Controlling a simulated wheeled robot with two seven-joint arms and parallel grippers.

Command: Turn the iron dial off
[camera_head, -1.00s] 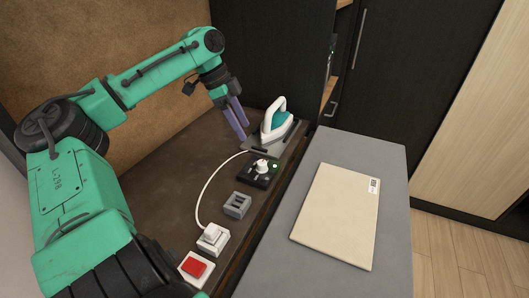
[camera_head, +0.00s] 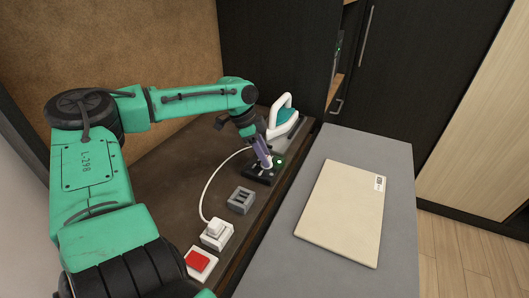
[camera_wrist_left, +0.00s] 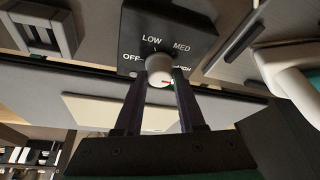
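The iron dial is a white round knob on a black control box (camera_head: 258,175). In the left wrist view the knob (camera_wrist_left: 159,66) sits among the labels OFF, LOW, MED and a partly hidden one on the right. A red mark shows on the knob's lower right side, toward that partly hidden label. My left gripper (camera_wrist_left: 160,76) is at the knob, one dark finger on each side of it. Whether the fingers press on it I cannot tell. In the head view my left gripper (camera_head: 265,155) covers much of the dial. My right gripper is not in view.
A white and teal iron (camera_head: 284,115) stands just behind the box. A green light (camera_head: 281,161) shows on the box. A grey slotted block (camera_head: 241,200), a white plug unit (camera_head: 216,233) and a red button (camera_head: 198,261) line the counter's front. A beige board (camera_head: 342,210) lies on the grey surface.

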